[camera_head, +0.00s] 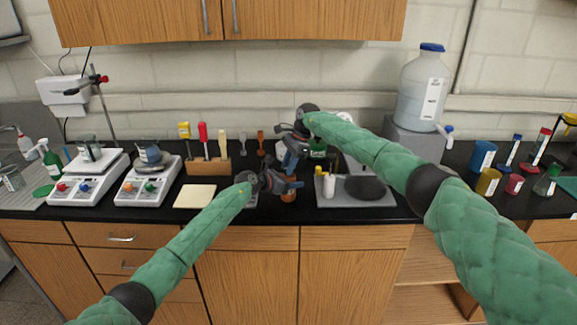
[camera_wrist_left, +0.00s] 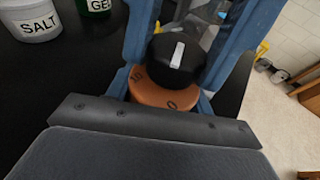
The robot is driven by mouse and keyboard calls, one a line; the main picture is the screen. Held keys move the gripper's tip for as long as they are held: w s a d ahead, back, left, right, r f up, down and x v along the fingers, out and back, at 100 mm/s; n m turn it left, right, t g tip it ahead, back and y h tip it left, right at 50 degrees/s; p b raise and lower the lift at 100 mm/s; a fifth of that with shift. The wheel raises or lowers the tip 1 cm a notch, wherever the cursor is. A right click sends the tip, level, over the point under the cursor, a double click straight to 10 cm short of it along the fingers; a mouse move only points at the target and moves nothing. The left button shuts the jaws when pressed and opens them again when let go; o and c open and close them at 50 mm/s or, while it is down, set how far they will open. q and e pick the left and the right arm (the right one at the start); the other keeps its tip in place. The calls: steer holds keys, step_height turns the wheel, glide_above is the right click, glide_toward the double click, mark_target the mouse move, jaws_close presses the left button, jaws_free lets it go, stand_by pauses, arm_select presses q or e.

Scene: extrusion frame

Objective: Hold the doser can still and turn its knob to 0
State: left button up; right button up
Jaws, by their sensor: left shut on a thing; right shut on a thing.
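The doser can (camera_wrist_left: 152,92) has an orange top with the marks 10 and 0 on its near side. Its black knob (camera_wrist_left: 160,72) carries a white bar; which mark the bar stands for is not clear. My left gripper (camera_head: 287,186) is shut on the can, its blue fingers on either side in the left wrist view. The can's orange body (camera_head: 289,196) shows a little below that gripper in the head view. My right gripper (camera_head: 292,160) comes down just above and is shut on the knob, though the contact itself is mostly hidden.
A salt tub (camera_wrist_left: 30,20) and a green jar (camera_wrist_left: 97,5) stand near the can. A wooden tool rack (camera_head: 208,166) and two scales are to the left. A tray (camera_head: 335,200) with a dark round plate is close on the right. The counter's front edge is near.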

steer(key=shift+w+d+n+g+h, duration=0.1)
steer(key=shift+n+g+h, duration=0.2)
steer(key=shift+n, duration=0.8)
steer(key=shift+w+d+n+g+h, duration=0.15)
steer(key=shift+n+g, duration=0.25)
steer(key=shift+n, duration=0.7)
steer(key=shift+s+a, duration=0.1)
steer(key=shift+s, duration=0.05)
steer(key=o, duration=0.7)
steer(key=shift+a, duration=0.1)
steer(key=v, duration=1.2)
steer(key=shift+a, duration=0.1)
arm_select(q)
steer(key=o, duration=1.1)
